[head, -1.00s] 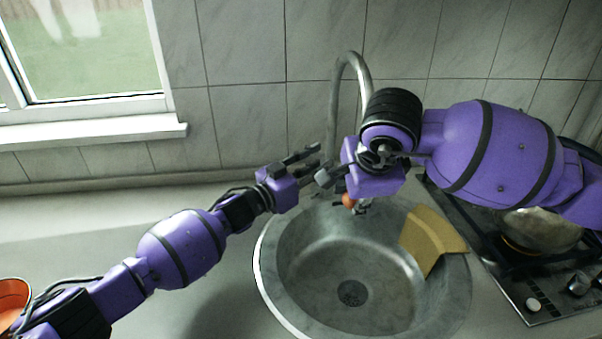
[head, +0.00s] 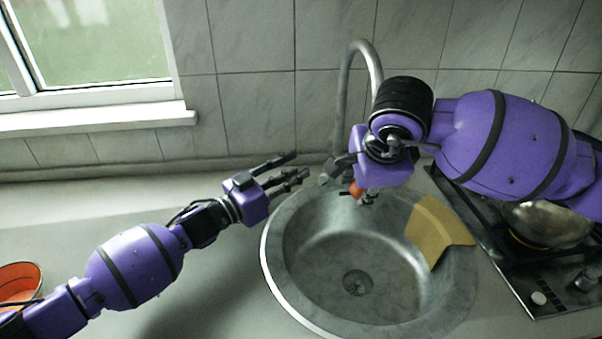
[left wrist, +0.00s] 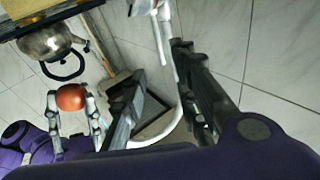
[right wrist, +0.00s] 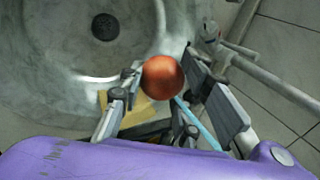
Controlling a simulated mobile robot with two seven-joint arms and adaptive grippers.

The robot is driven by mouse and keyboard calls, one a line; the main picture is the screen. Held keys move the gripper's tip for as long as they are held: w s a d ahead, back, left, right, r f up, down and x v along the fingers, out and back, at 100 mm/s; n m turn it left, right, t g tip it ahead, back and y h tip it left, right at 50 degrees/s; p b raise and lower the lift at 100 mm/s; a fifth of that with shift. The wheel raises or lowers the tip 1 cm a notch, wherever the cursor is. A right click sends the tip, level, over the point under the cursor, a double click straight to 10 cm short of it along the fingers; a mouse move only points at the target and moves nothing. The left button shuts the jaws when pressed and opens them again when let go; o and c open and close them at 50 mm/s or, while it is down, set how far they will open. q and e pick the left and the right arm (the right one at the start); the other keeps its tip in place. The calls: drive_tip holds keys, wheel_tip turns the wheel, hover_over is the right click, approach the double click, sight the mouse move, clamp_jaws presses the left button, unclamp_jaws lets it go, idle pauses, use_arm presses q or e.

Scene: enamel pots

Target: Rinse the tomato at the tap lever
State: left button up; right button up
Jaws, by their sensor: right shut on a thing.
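The red tomato (head: 356,188) is held above the far side of the sink, below the tap's spout. My right gripper (right wrist: 165,85) is shut on it; both fingers flank the tomato in the right wrist view. The tomato (left wrist: 71,97) also shows between those fingers in the left wrist view. The grey tap (head: 343,95) arches up behind the sink, partly hidden by my right arm. I cannot clearly make out its lever in the head view. My left gripper (head: 293,168) is open and empty, left of the tap, with its fingers spread.
The round sink (head: 290,290) is empty, with a yellow cloth (head: 437,235) over its right side. A metal pot (head: 548,224) stands on the hob (head: 515,285) at right. An orange container (head: 20,283) is at far left. The counter (head: 110,205) left of the sink is mostly clear.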

idle(0.4)
use_arm(q)
drive_tip(key=shift+s, duration=0.1)
drive_tip(key=c, duration=0.5)
drive_tip(key=shift+s+d+f+m, duration=0.1)
drive_tip(key=shift+s+f+m, duration=0.1)
drive_tip(key=shift+m, duration=0.4)
clamp_jaws()
drive_tip(key=s+d+f+m, duration=0.1)
drive_tip(key=s+m, duration=0.6)
drive_tip(key=m, duration=1)
drive_tip(key=w+a+x, duration=0.1)
drive_tip(key=w+x, duration=0.1)
drive_tip(key=x, duration=1)
drive_tip(key=shift+w+a, duration=0.15)
drive_tip(key=shift+a, duration=0.25)
